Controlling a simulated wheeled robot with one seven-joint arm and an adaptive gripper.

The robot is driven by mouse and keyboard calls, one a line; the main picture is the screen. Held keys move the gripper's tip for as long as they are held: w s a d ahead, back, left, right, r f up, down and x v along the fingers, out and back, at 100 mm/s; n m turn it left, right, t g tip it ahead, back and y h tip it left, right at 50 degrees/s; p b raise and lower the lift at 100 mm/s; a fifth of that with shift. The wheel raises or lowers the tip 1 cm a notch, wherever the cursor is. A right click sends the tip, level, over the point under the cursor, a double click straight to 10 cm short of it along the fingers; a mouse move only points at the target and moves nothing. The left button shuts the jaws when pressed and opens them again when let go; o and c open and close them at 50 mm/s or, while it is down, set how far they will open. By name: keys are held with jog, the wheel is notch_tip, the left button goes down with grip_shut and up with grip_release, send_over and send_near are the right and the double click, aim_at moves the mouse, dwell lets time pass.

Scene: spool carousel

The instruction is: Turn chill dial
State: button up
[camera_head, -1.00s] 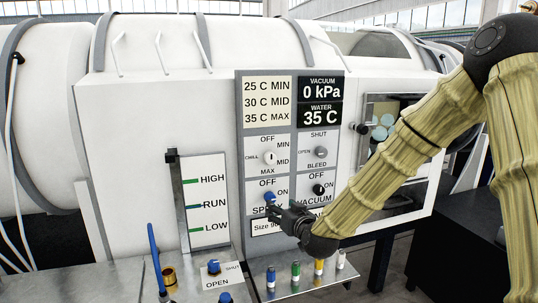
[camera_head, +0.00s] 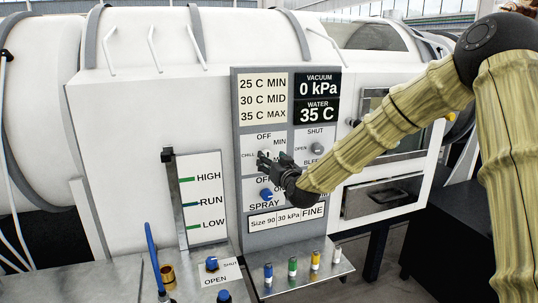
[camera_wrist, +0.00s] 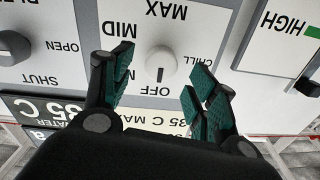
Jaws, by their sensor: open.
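The chill dial (camera_wrist: 160,62) is a pale round knob on the white panel. It shows upside down in the wrist view, with its dark mark towards OFF. In the head view the dial (camera_head: 265,153) is partly covered by my gripper (camera_head: 267,161), which is in front of its lower part. In the wrist view my gripper (camera_wrist: 160,72) is open, with one dark green-padded finger on either side of the dial. There is a gap between each finger and the dial, and nothing is held. I cannot tell how far the fingertips are from the panel.
The bleed knob (camera_head: 317,148) is right of the chill dial. The blue spray knob (camera_head: 266,195) is below it. The water display (camera_head: 317,113) reads 35 C. A level gauge (camera_head: 201,192) is on the left. Several coloured pegs stand on the metal shelf (camera_head: 330,272).

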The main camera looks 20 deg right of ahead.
jog(key=shift+w+a+p, duration=0.1)
jog(key=shift+w+p, duration=0.35)
jog(key=shift+w, duration=1.2)
jog(key=shift+f, duration=0.1)
jog(key=c, duration=1)
